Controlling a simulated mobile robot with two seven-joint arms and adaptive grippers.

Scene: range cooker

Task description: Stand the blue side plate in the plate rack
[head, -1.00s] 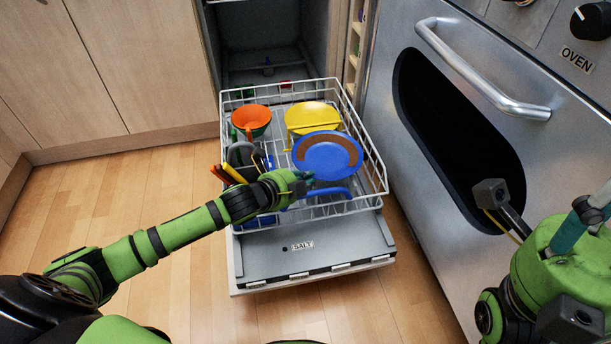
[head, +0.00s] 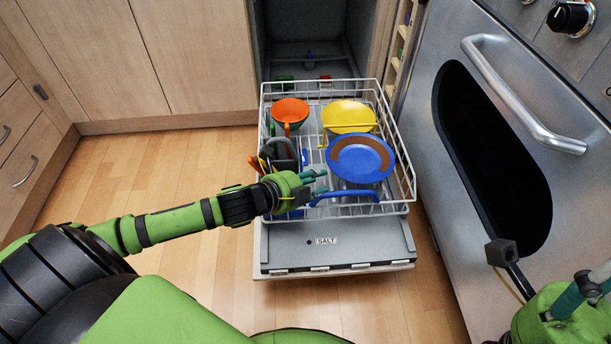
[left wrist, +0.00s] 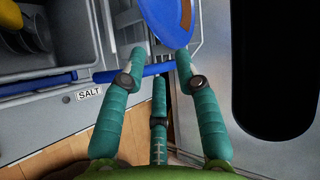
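The blue side plate (head: 360,158), with a brown ring, stands tilted in the front right of the pulled-out dishwasher rack (head: 411,180), just behind a blue bar (head: 345,195). Its edge shows at the top of the left wrist view (left wrist: 165,18). My left gripper (head: 320,182) is at the plate's lower left, beside the blue bar. Its teal fingers (left wrist: 160,62) are spread with nothing gripped between them, close to the plate's lower edge; whether they touch it I cannot tell. My right gripper (head: 578,295) is partly cut off at the right edge.
The oven door and handle (head: 520,95) stand close on the right.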

